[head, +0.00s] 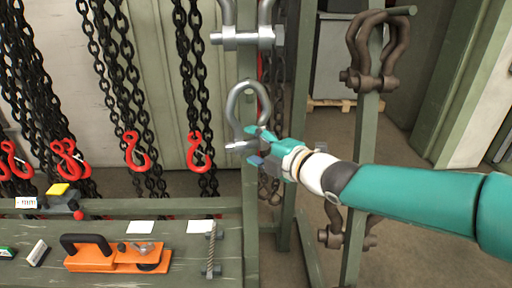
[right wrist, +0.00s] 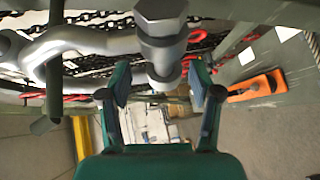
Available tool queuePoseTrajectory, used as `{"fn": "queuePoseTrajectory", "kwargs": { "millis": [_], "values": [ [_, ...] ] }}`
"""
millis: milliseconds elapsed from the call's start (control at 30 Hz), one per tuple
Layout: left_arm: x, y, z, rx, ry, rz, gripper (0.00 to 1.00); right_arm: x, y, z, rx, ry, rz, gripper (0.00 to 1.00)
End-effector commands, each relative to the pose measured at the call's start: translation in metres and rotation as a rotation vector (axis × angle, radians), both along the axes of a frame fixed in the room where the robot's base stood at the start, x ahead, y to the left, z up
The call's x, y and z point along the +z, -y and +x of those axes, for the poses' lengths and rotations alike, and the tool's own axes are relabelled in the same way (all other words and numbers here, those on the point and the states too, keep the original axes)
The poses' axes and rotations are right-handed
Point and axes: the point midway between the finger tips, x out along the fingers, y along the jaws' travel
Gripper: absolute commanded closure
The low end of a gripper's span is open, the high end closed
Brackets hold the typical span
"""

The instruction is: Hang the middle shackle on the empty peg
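The middle shackle (head: 265,101) is a silver-grey bow shackle hanging bow up, pin low, in front of a green post. In the right wrist view its bow (right wrist: 85,40) and bolt (right wrist: 163,35) loom close, and a dark green rod (right wrist: 54,75) appears to pass through the bow. My right gripper (head: 258,147) is at the shackle's pin end, coming from the right. Its two fingers (right wrist: 158,85) are spread, with the bolt end in or just beyond the gap; contact is not clear. No empty peg can be made out. My left gripper is out of view.
Another grey shackle (head: 247,37) hangs above on the same post. Brown shackles (head: 373,50) hang on the right-hand post, with another (head: 345,236) lower. Black chains with red hooks (head: 199,153) hang left. An orange tool (head: 115,257) lies on the green bench.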

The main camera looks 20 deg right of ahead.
Motion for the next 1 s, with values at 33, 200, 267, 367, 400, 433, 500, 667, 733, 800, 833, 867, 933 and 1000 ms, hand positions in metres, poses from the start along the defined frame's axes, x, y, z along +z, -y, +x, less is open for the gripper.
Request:
{"fn": "queuePoseTrajectory", "kwargs": {
  "millis": [33,200,267,367,400,433,500,667,733,800,833,867,933,1000],
  "values": [
    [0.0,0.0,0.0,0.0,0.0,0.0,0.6,-0.001,0.0,0.0,0.0,-0.002,-0.001,0.31],
    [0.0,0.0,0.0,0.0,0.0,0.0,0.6,-0.002,0.0,0.0,0.0,-0.004,-0.001,0.31],
    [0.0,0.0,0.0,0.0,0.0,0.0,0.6,-0.007,0.0,-0.001,0.0,-0.015,-0.003,0.31],
    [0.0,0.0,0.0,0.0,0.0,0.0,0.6,-0.005,0.001,-0.003,0.0,-0.013,-0.003,0.31],
    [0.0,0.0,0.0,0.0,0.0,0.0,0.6,-0.004,0.002,-0.005,0.0,-0.012,-0.003,0.31],
    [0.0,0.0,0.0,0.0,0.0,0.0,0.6,-0.003,0.003,-0.007,-0.001,-0.011,-0.003,0.31],
    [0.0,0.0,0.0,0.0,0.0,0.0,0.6,-0.001,0.006,-0.014,-0.002,-0.009,-0.003,0.31],
    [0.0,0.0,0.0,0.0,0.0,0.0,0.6,0.006,0.017,-0.04,-0.003,-0.003,-0.003,0.31],
    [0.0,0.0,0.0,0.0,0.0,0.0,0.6,0.008,0.023,-0.054,-0.004,-0.003,-0.003,0.31],
    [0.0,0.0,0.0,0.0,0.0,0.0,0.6,0.011,0.028,-0.067,-0.004,-0.002,-0.002,0.31],
    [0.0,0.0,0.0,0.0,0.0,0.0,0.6,0.013,0.03,-0.072,-0.004,-0.002,-0.002,0.31],
    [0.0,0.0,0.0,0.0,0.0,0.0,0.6,0.014,0.032,-0.077,-0.004,-0.002,-0.002,0.31],
    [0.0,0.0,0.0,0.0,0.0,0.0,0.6,0.016,0.036,-0.087,-0.004,-0.002,-0.002,0.31],
    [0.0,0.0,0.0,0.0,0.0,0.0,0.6,0.017,0.04,-0.095,-0.004,-0.002,-0.002,0.31]
  ]
}}
